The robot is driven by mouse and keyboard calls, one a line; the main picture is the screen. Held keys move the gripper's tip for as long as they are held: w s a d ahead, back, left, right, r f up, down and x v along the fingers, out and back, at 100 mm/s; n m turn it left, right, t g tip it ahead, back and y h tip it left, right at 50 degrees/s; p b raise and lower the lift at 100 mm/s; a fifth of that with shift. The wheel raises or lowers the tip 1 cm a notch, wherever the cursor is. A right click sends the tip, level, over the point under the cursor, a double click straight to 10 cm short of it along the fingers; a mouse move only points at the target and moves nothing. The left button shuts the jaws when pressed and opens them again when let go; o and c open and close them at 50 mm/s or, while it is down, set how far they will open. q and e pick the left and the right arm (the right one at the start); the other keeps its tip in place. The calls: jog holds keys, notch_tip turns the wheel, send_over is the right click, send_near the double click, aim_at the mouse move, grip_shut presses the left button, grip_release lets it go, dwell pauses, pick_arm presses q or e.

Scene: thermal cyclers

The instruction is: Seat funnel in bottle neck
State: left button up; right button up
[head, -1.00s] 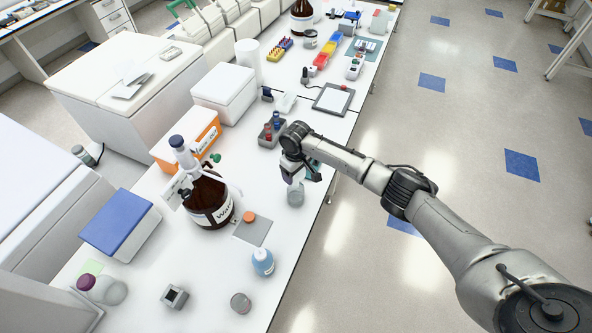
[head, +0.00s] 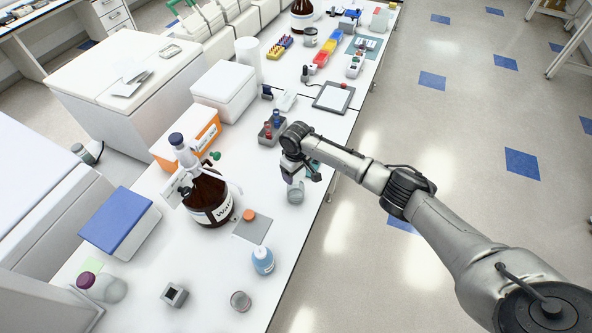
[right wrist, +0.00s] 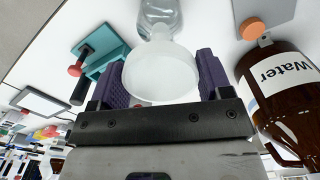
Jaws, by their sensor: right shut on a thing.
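My right gripper (right wrist: 160,85) has purple pads and is shut on a whitish translucent funnel (right wrist: 160,70), whose round, wide mouth faces the wrist camera. A clear bottle (right wrist: 160,15) is directly beyond the funnel in the right wrist view. The funnel hides the bottle's neck, so I cannot tell whether the stem is inside it. In the head view the clear bottle (head: 295,194) stands on the bench near its right edge, just below my right gripper (head: 299,179). The funnel is not clear there. My left gripper is not in view.
A brown "Water" bottle (head: 209,203) with a dispenser top stands left of the clear bottle. An orange cap (head: 249,215) lies on a grey mat (head: 253,230). A blue-labelled bottle (head: 262,261) is nearer. A teal stand (right wrist: 112,55) is close beside the gripper.

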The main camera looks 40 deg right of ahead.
jog(key=shift+f, duration=0.55)
jog(key=o, duration=0.7)
notch_tip(320, 180, up, 14)
jog(key=b, duration=0.1)
jog(key=shift+f, duration=0.1)
dwell(0.4)
